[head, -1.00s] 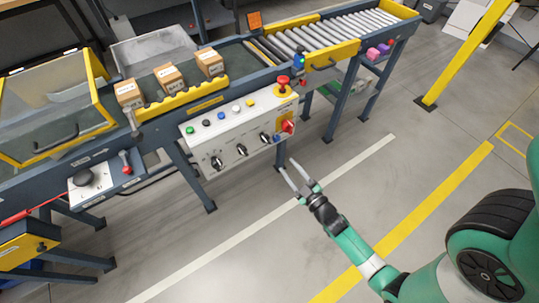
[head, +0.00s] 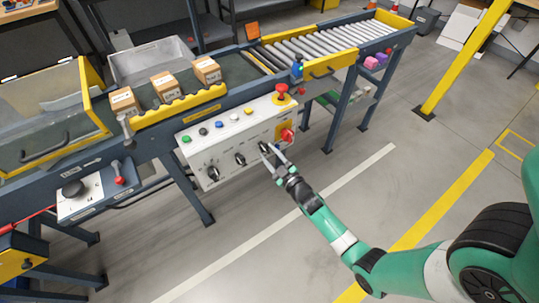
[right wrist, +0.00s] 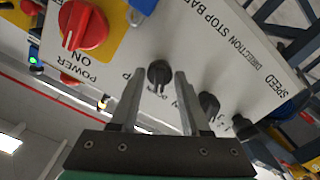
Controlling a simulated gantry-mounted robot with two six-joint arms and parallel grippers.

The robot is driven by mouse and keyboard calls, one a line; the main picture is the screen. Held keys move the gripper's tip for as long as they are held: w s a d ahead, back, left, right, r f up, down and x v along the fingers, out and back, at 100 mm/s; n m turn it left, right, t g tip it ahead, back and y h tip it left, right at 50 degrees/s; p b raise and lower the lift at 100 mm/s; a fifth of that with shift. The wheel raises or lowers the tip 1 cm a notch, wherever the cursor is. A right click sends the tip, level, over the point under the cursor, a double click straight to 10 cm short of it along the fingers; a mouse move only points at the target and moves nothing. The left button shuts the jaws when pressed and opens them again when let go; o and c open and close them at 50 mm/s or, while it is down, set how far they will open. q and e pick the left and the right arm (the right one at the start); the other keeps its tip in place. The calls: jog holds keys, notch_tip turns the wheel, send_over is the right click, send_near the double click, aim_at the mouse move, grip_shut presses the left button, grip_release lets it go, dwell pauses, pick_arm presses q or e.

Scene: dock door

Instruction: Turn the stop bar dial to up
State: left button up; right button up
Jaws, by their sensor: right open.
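The stop bar dial (head: 264,148) is the black knob at the right end of the row of three on the white control panel (head: 228,166). In the right wrist view the stop bar dial (right wrist: 159,73) shows between the fingertips. I cannot tell exactly which setting it points to. My right gripper (head: 273,154) is open, its fingers reaching toward the panel on either side of the dial. The right wrist view shows the gripper (right wrist: 154,80) with clear gaps beside the knob. My left gripper is not in view.
The red power switch (head: 287,135) sits close to the right of the dial, with the red emergency button (head: 282,91) above. The direction dial (head: 240,159) and speed dial (head: 213,172) are to the left. Boxes (head: 165,85) stand on the conveyor. Floor in front is clear.

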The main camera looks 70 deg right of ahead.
grip_shut()
jog(key=shift+m, duration=0.4)
jog(key=shift+r+m+p, duration=0.1)
jog(key=shift+m+p, duration=0.55)
jog(key=shift+m, duration=0.35)
jog(key=m+p, duration=0.1)
jog(key=m, duration=0.1)
jog(key=shift+m, duration=0.3)
jog(key=m+p, duration=0.1)
jog(key=m, duration=0.2)
jog(key=shift+m, duration=1.8)
